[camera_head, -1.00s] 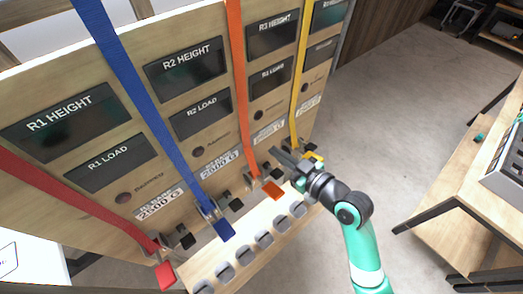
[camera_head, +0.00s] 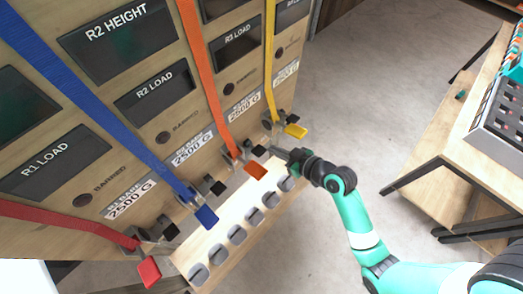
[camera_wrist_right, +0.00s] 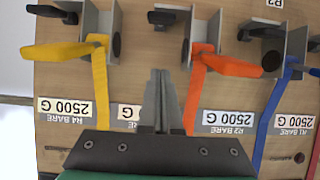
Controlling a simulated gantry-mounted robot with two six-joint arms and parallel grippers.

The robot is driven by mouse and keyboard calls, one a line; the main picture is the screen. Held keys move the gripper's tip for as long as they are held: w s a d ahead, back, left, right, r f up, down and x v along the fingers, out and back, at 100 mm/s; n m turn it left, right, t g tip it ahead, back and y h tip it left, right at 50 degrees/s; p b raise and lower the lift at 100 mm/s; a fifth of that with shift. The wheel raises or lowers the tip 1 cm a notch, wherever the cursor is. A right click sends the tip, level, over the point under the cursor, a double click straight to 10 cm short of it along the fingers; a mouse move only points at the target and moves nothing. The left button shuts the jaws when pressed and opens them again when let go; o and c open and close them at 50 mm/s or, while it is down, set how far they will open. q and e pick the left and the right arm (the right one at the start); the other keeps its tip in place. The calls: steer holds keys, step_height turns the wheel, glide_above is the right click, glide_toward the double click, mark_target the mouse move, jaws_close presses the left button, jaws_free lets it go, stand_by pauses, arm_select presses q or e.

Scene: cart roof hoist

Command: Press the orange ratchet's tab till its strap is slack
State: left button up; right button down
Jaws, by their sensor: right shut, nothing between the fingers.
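The orange ratchet (camera_head: 237,157) sits low on the wooden panel, with its orange tab (camera_head: 256,171) sticking out toward me and its orange strap (camera_head: 205,75) running up the panel, looking straight. My right gripper (camera_head: 276,153) is shut and empty, just right of the orange tab, apart from it. In the right wrist view, the shut fingers (camera_wrist_right: 160,78) point at the panel between the yellow ratchet and the orange ratchet; the orange tab (camera_wrist_right: 234,67) is to their right. My left gripper is in neither view.
A yellow tab (camera_head: 296,131) is right of the orange ratchet; a blue tab (camera_head: 206,217) and a red tab (camera_head: 149,271) are left. Several grey knobs (camera_head: 238,235) line the ledge below. Open floor (camera_head: 400,100) lies right; a wooden table (camera_head: 480,170) stands beyond.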

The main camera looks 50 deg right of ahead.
glide_above(262, 153)
steer(key=f, duration=0.3)
steer(key=shift+w+a+f, duration=0.1)
steer(key=shift+w+f, duration=0.2)
steer(key=shift+f, duration=0.05)
steer(key=f, duration=0.4)
steer(key=shift+s+b, duration=0.25)
steer(key=shift+b, duration=0.15)
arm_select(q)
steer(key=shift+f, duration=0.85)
arm_select(e)
steer(key=shift+f, duration=0.1)
